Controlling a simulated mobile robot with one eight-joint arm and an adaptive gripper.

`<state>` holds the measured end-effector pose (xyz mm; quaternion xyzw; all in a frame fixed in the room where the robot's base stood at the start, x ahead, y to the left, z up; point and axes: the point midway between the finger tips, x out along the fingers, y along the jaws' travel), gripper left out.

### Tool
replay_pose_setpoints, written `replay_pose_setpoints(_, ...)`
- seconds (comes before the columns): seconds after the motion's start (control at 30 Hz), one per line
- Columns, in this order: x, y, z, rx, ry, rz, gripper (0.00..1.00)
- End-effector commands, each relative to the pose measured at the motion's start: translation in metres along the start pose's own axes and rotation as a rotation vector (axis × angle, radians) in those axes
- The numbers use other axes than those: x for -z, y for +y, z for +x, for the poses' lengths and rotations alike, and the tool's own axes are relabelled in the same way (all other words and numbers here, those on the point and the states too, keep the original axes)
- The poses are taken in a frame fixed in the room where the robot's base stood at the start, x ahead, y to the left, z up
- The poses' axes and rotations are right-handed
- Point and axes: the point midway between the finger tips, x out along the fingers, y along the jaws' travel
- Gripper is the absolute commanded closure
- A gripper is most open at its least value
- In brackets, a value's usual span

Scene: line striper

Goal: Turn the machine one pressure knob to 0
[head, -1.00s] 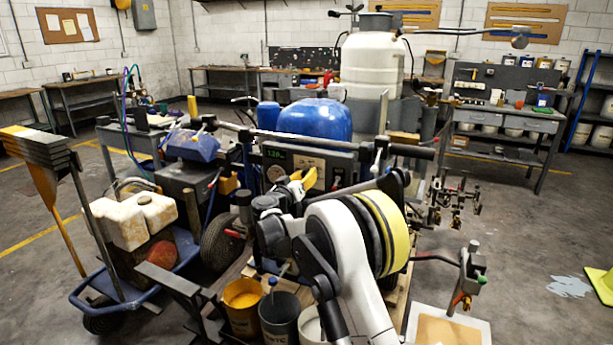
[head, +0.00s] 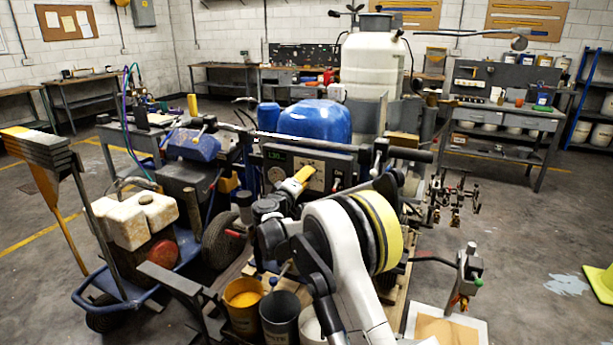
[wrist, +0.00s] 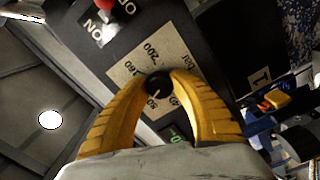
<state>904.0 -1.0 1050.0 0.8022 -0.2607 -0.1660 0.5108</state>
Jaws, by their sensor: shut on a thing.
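The pressure knob (wrist: 157,84) is a small black round knob with a pale pointer line, on a beige dial plate (wrist: 128,72) with printed numbers such as 200. In the wrist view, the yellow fingers of my gripper (wrist: 160,82) are closed around it from both sides. The pointer line slants toward the lower numbers' side, but its exact reading is unclear. In the head view, my gripper (head: 304,174) is at the front of the dark control panel (head: 340,166). There the knob is hidden behind the fingers. A green display (head: 275,156) appears to read about 130.
A red switch (wrist: 104,4) with an ON label sits near the dial. A blue tank (head: 322,122) is behind the panel and a dark bar (head: 400,151) runs across it. Paint buckets (head: 242,298) stand below my arm. Open floor lies at right.

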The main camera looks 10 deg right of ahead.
Motion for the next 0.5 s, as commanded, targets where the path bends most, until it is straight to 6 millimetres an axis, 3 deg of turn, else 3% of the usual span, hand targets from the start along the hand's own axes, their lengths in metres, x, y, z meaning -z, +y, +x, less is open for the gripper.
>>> replay_pose_setpoints(0.5, -0.0001, 0.0004, -0.0001, 0.0, 0.0, -0.489, 1.0)
